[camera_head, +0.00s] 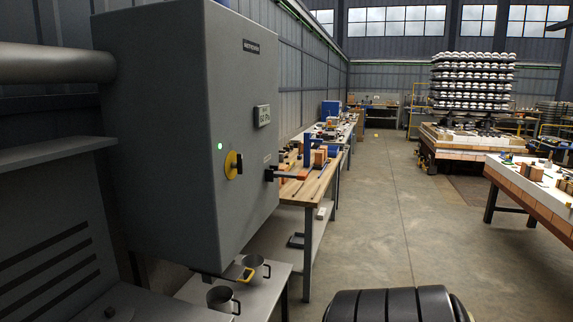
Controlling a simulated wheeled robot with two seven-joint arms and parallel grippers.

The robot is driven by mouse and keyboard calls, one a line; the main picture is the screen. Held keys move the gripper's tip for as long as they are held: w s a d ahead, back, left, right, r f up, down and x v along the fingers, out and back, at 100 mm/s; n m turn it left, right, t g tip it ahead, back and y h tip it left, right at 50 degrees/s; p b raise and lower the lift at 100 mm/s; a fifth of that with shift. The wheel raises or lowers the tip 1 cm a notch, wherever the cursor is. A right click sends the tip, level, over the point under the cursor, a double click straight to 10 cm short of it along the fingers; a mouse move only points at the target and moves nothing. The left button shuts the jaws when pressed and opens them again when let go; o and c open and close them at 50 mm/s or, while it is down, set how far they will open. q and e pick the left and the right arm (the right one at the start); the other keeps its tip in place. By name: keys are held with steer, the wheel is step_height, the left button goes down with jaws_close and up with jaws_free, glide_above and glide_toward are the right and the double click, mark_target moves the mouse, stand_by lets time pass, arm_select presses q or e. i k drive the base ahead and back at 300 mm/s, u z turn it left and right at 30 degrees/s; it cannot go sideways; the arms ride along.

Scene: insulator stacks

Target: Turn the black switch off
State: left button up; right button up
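A grey electrical cabinet (185,120) fills the left part of the head view. Its front has a yellow rotary switch (233,165) with a dark centre. To the right, near the cabinet's edge, is a black handle-like switch (270,174), which sticks out to the right. Its exact position is too small to tell. A small green light (220,147) glows above and left of the yellow switch. A small display (262,115) sits above the black one. Neither of my grippers is in view.
Metal mugs (223,300) stand on a low shelf below the cabinet. A wooden workbench (318,186) with tools runs behind it. A dark ridged shape, which I cannot identify, is at the bottom. The floor (400,220) is open in the middle; another table (535,190) stands right.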

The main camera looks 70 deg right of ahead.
mark_target(238, 166)
steer(key=z, duration=2.05)
